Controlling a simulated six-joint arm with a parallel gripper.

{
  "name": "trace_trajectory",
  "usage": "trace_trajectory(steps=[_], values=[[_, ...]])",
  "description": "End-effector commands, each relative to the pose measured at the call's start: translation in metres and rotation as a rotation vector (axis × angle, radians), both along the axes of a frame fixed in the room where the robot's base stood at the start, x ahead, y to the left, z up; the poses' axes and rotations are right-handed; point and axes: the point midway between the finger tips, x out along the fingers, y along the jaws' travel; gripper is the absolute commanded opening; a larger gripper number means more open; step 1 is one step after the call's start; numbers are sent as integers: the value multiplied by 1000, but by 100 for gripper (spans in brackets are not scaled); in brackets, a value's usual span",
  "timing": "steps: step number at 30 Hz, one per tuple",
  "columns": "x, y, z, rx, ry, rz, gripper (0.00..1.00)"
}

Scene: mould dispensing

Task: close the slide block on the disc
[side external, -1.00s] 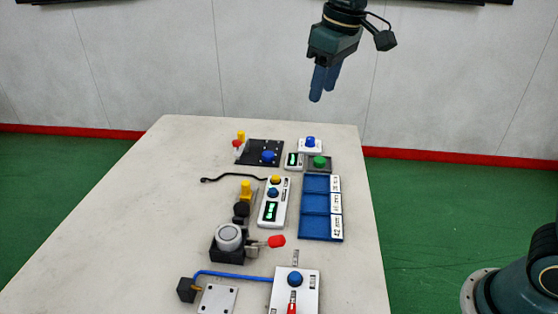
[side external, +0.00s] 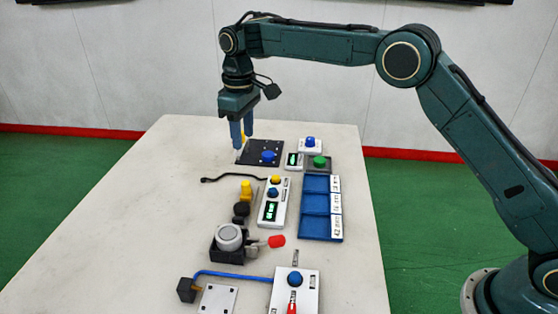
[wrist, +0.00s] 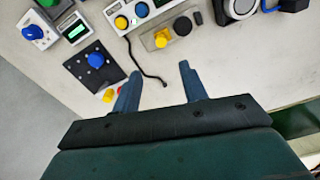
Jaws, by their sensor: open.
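A black round disc (side external: 241,209) lies on the table left of the middle. A yellow block (side external: 246,190) stands just behind it; I cannot tell whether this is the slide block. In the wrist view the yellow block (wrist: 161,38) and the black disc (wrist: 182,26) sit side by side beyond my fingertips. My gripper (side external: 242,141) points down at the far left of the table, by the black plate with the blue knob. It is open and empty, and its two blue fingers show apart in the wrist view (wrist: 160,71).
A black cable (side external: 228,178) lies between my gripper and the yellow block. A round grey-topped unit (side external: 229,237) stands in front of the disc. The table's left side is clear.

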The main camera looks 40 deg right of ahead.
Motion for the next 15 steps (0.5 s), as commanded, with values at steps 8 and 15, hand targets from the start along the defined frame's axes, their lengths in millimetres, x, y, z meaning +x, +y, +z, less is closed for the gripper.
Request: trace_trajectory(steps=[8,15], values=[[4,5,-9,-3,9,12,43],[4,5,-15,-3,10,11,43]])
